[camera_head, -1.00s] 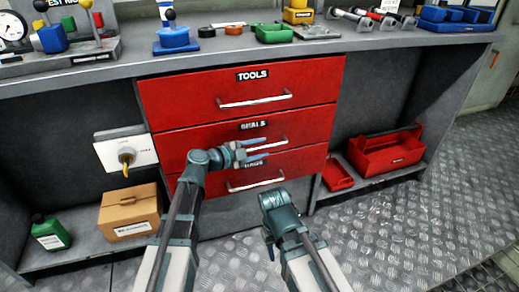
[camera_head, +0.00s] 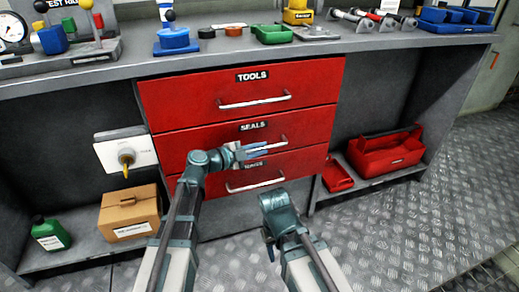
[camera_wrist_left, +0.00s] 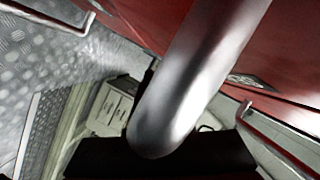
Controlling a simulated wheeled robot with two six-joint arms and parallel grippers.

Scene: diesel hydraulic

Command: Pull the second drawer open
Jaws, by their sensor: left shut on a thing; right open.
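The red drawer unit has three stacked drawers. The second drawer (camera_head: 185,150), labelled SEALS, is the middle one and looks flush with the others. Its silver handle (camera_head: 282,140) shows only at its right end, because my left gripper (camera_head: 268,152) is in front of it. My left gripper is shut on this handle. In the left wrist view the handle (camera_wrist_left: 190,80) is a large, close metal bar running down to the dark gripper. My right gripper (camera_head: 270,245) points down over the floor, in front of the unit's lower part, empty; its fingertips are mostly hidden.
The TOOLS drawer (camera_head: 190,98) is above and the third drawer (camera_head: 300,165), with its own handle (camera_head: 245,188), below. A red toolbox (camera_head: 385,155) and small red bin (camera_head: 337,175) are right. A cardboard box (camera_head: 128,212) and green bottle (camera_head: 50,235) are left. Metal floor in front is free.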

